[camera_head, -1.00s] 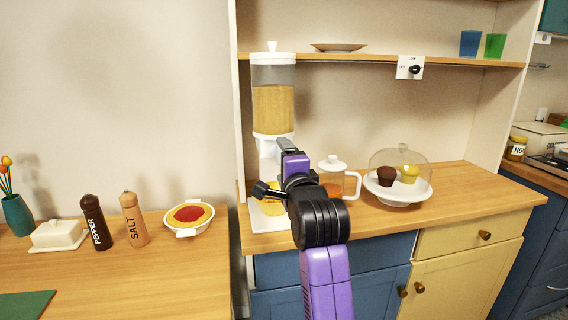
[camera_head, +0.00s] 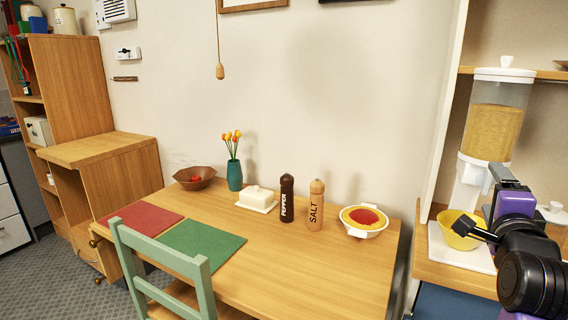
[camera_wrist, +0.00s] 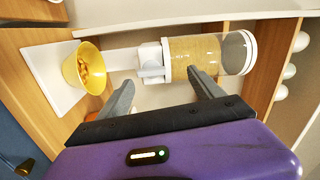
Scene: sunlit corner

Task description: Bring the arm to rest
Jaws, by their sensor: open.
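My gripper (camera_wrist: 163,88) is open and empty in the wrist view, its two grey fingers spread apart with the dispenser behind them. In the head view my arm is at the right edge, in front of the cereal dispenser (camera_head: 492,115), and its fingertips cannot be made out. The dispenser has a clear container with tan contents and a white base; it also shows in the wrist view (camera_wrist: 195,55). A yellow bowl (camera_head: 457,231) stands on the dispenser's white base plate. In the wrist view the bowl (camera_wrist: 71,72) holds orange-brown pieces.
A wooden table (camera_head: 335,265) holds a pepper mill (camera_head: 287,199), salt mill (camera_head: 315,207), pie dish (camera_head: 363,219), butter dish (camera_head: 257,198), tulip vase (camera_head: 234,174) and brown bowl (camera_head: 195,177). A green chair (camera_head: 160,255) stands in front. The table's front right part is bare.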

